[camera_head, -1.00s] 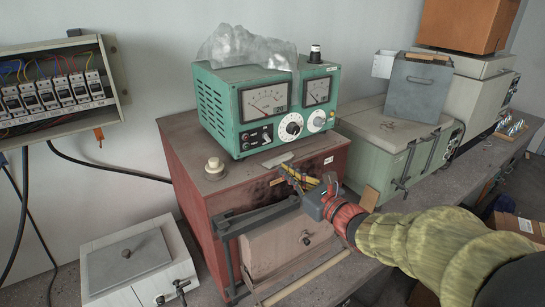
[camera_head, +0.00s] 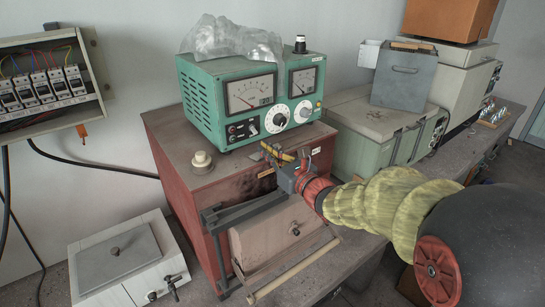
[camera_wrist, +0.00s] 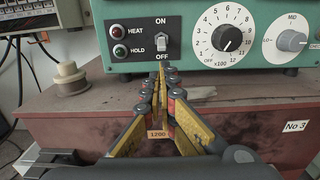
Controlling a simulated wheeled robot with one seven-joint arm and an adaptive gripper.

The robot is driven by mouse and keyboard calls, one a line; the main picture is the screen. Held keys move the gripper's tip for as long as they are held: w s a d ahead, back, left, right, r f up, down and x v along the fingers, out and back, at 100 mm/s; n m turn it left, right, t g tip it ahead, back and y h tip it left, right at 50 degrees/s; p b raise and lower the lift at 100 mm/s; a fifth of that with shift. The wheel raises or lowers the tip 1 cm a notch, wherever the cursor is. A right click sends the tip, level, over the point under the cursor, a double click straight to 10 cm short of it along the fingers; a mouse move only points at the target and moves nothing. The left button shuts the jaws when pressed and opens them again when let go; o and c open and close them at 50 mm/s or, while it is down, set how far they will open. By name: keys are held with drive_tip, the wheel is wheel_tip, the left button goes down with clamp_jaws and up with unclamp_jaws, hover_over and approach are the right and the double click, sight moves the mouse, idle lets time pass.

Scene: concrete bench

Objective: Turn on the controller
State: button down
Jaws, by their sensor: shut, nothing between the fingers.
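The controller (camera_head: 205,105) is a teal-green box with two needle meters and two dials, standing on a red cabinet. Its ON/OFF toggle switch (camera_wrist: 164,41) shows in the wrist view, left of the larger numbered dial (camera_wrist: 226,38). I cannot tell for sure which way its lever points. HEAT (camera_wrist: 117,31) and HOLD (camera_wrist: 117,50) lamps, red and green, sit left of the switch. My gripper (camera_wrist: 160,72) is shut and empty, with its yellow-sided fingers pointing at the panel just below the switch. It appears apart from the switch. In the head view my gripper (camera_head: 266,149) is in front of the controller.
A crumpled clear plastic sheet (camera_head: 232,42) and a black-and-white knob (camera_head: 300,44) are on top of the controller. The red cabinet (camera_head: 178,172) has a cream knob (camera_head: 201,162) at its left. A breaker box (camera_head: 45,85) hangs at the left.

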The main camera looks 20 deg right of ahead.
sight(254, 131)
drive_tip(key=shift+x, duration=2)
drive_tip(key=shift+s+r+p, duration=0.1)
drive_tip(key=shift+r+p, duration=0.15)
drive_tip(key=shift+p, duration=0.4)
drive_tip(key=shift+s+d+r+g+h+p, duration=0.2)
drive_tip(key=shift+g+p, duration=0.5)
drive_tip(key=shift+p, duration=0.8)
drive_tip(key=shift+s+a+r+g+h+p, duration=0.1)
drive_tip(key=shift+r+g+h+p, duration=0.15)
drive_tip(key=shift+g+p, duration=0.85)
drive_tip(key=p, duration=0.3)
drive_tip(key=shift+s+r, duration=0.1)
drive_tip(key=shift+r, duration=0.2)
drive_tip(key=shift+p, duration=0.3)
drive_tip(key=r+g+h+p, duration=0.1)
drive_tip(key=g+p, duration=0.1)
drive_tip(key=p, duration=0.6)
drive_tip(key=shift+s+d+r, duration=0.1)
drive_tip(key=shift+s+r, duration=0.1)
drive_tip(key=shift+f, duration=0.35)
drive_tip(key=shift+r, duration=0.1)
